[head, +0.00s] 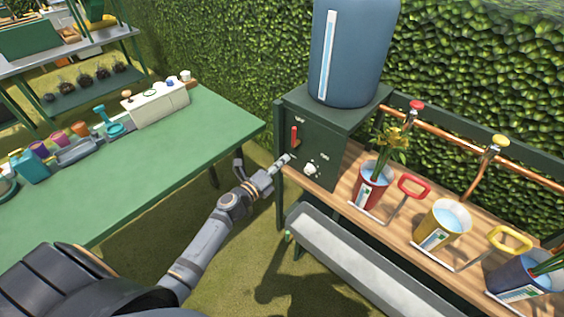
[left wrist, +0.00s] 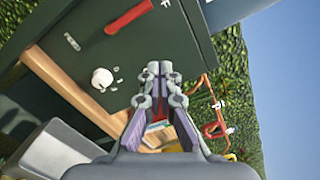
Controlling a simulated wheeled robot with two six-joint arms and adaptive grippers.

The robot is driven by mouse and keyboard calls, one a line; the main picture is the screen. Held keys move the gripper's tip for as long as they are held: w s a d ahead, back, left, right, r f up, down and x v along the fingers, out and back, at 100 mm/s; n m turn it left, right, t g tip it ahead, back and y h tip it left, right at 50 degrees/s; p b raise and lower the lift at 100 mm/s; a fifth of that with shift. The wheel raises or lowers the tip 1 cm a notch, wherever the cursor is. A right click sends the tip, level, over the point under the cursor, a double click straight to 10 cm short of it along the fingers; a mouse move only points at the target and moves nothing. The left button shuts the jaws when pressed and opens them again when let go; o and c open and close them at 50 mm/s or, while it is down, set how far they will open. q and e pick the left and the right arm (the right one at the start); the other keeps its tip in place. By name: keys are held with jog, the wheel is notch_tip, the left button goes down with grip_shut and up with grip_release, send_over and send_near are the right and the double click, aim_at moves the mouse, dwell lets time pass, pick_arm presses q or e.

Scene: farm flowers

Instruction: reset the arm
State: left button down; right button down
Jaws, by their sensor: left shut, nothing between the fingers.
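My left arm reaches up across the middle of the head view, and its gripper (head: 280,166) is shut and empty. The fingertips are in front of the dark green control panel (head: 318,148), below the red lever (head: 294,136) and left of the white knob (head: 310,169). In the left wrist view the shut fingers (left wrist: 160,72) point up the picture, with the red lever (left wrist: 129,17) and white knob (left wrist: 102,78) to their left. I cannot tell whether the fingertips touch the panel. My right gripper is not in view.
A blue water tank (head: 350,55) stands on the panel's cabinet. Right of it, a wooden shelf (head: 395,237) holds a red bucket with flowers (head: 370,188), a yellow bucket (head: 442,222) and a blue bucket (head: 520,279). A grey trough (head: 345,255) lies below. A green table (head: 150,165) is left.

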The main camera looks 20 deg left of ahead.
pick_arm(q)
jog(key=s+a+f+m+g+y, duration=0.1)
jog(key=s+f+m+g, duration=0.2)
jog(key=s+f+m, duration=0.6)
jog(key=s+a+f+m+g+y, duration=0.1)
jog(key=s+f+m+g, duration=0.3)
jog(key=f, duration=0.9)
jog(key=s+a+f+m+g+y, duration=0.2)
jog(key=s+f+m, duration=0.2)
jog(key=f+m, duration=0.55)
jog(key=s+f+m+g, duration=0.2)
jog(key=s+f+m, duration=0.3)
jog(key=s, duration=0.5)
jog(key=s+a+f+m+g+y+p, duration=0.1)
jog(key=s+f+m, duration=0.4)
jog(key=s+m, duration=0.5)
jog(key=s+f+m+g+y, duration=0.1)
jog(key=s+f+m+g, duration=0.3)
jog(key=s+m, duration=0.3)
jog(key=s+f, duration=0.1)
jog(key=s, duration=0.3)
jog(key=shift+s+a+f+m+p, duration=0.3)
jog(key=shift+a+f+m, duration=0.05)
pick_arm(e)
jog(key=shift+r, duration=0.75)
pick_arm(q)
jog(key=shift+w, duration=0.1)
